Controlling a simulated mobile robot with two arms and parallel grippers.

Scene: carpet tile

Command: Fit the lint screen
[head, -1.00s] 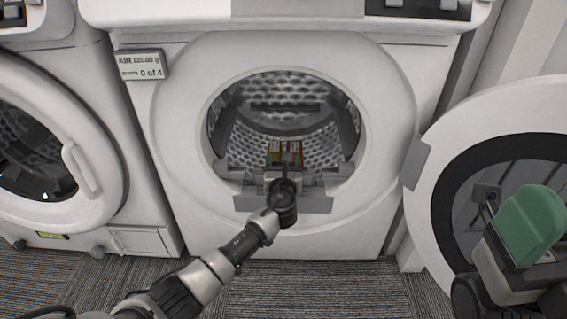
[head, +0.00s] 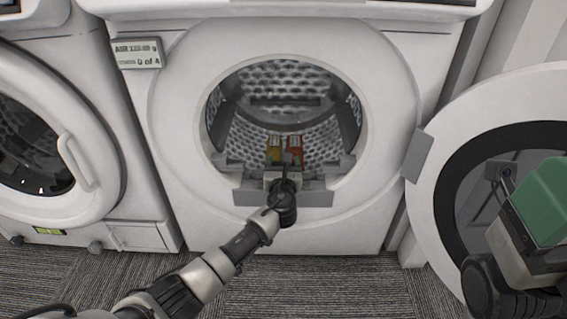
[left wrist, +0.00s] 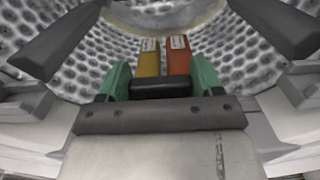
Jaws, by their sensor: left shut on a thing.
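My left gripper (head: 284,176) is at the lower lip of the middle dryer's open round door. In the left wrist view, its green fingers (left wrist: 160,82) are shut on the dark handle of what looks like the lint screen (left wrist: 165,88). A yellow strip (left wrist: 149,60) and an orange-red strip (left wrist: 178,58), both labelled, stretch from beyond the handle toward the drum. The grey lip piece (head: 316,193) lies beneath the gripper. Whether the screen sits in a slot is hidden. My right gripper (head: 542,205), with green fingers, is at the right edge, away from the opening.
The perforated drum (head: 250,135) looks empty. The open dryer door (head: 430,170) stands at the right, near my right gripper. A second machine (head: 60,212) with a closed door stands at the left. Carpet (head: 320,290) is below.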

